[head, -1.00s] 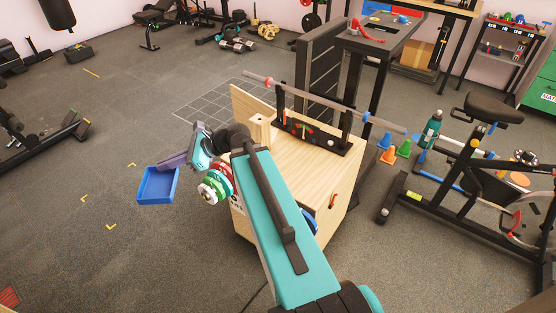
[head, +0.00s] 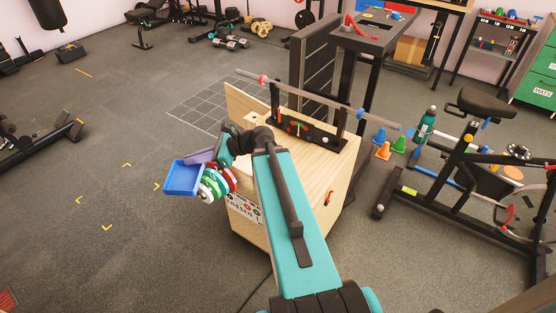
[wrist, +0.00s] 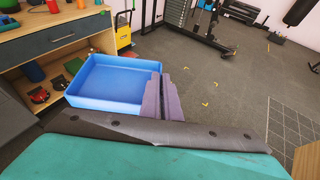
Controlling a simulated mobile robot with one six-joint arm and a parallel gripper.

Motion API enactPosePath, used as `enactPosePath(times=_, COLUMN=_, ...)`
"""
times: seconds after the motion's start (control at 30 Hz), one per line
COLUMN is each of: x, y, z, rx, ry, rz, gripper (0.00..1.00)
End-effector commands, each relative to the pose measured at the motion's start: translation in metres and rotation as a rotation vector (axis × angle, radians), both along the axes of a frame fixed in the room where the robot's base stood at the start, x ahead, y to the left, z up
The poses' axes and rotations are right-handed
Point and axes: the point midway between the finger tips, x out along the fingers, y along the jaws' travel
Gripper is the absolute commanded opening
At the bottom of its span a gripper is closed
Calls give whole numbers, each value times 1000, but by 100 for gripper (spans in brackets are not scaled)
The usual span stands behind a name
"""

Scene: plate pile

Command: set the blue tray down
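The blue tray (head: 183,179) is in the air at the end of my arm, left of the wooden box, and looks empty and roughly level. My gripper (head: 205,156) has purple fingers, shut on the tray's edge. In the wrist view the tray (wrist: 112,80) hangs to the left of the fingers (wrist: 161,98), which meet at its right wall. Yellow corner marks (head: 107,227) outline a square on the grey floor, below and left of the tray in the head view.
The wooden box (head: 262,130) carries a bar on a black rack (head: 305,130); coloured plates (head: 216,184) sit at its left side, close to the tray. An exercise bike (head: 470,165) stands right. The wrist view shows a shelf unit (wrist: 50,42) behind the tray.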

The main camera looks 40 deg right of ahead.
Motion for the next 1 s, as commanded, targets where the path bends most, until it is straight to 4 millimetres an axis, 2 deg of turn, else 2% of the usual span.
enactPosePath(times=0.03, x=-4, y=-17, z=-5, rx=2, ry=2, rz=-27, gripper=0)
enactPosePath(times=0.1, x=-10, y=-36, z=-12, rx=3, ry=1, rz=-59, gripper=0)
enactPosePath(times=0.4, x=-41, y=-116, z=-40, rx=3, ry=3, rz=-194, gripper=0)
enactPosePath(times=0.67, x=-77, y=-179, z=-64, rx=6, ry=3, rz=-312, gripper=0)
enactPosePath(times=1.0, x=-134, y=-251, z=-95, rx=6, ry=4, rz=-465, gripper=0)
